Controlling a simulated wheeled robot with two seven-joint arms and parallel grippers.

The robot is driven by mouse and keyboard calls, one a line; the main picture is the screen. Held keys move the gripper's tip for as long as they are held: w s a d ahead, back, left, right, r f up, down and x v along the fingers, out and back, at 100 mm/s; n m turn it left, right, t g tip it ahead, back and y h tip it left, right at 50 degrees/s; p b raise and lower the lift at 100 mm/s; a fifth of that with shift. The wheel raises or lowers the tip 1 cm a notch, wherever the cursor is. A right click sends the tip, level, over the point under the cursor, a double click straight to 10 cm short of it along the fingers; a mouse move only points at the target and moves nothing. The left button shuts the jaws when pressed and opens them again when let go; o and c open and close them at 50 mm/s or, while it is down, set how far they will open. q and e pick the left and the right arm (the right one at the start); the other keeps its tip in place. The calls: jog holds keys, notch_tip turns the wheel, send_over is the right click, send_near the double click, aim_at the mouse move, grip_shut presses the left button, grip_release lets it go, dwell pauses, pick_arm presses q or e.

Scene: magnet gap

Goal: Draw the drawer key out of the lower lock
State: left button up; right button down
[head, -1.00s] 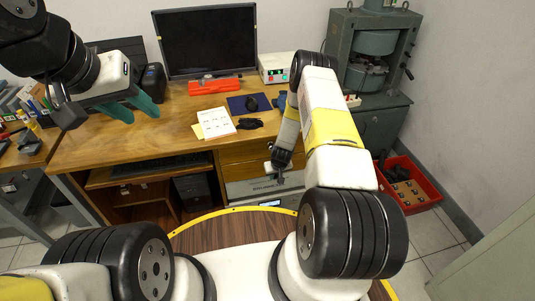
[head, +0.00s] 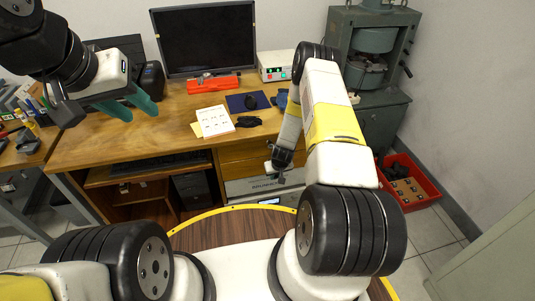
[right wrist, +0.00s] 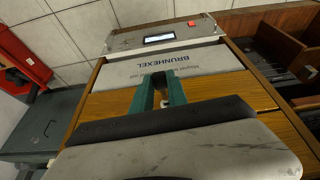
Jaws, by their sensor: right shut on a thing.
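My right gripper (head: 279,178) is low at the front of the desk's drawer column, under my right arm. In the right wrist view its two green fingers (right wrist: 161,92) are close together against the wooden drawer front (right wrist: 205,88). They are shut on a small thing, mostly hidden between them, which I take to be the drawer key. A small pale bit shows at the fingers' base. The lock itself is hidden, so I cannot tell how far the key sits in it. My left gripper (head: 128,106) is open and empty, raised above the desk's left side.
The grey BRUNNHEXEL panel (right wrist: 178,63) and a unit with a lit display (right wrist: 165,38) adjoin the drawers. A red bin (head: 408,185) stands on the floor at right.

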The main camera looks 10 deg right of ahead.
jog(key=shift+s+r, duration=1)
jog(key=shift+s, duration=0.3)
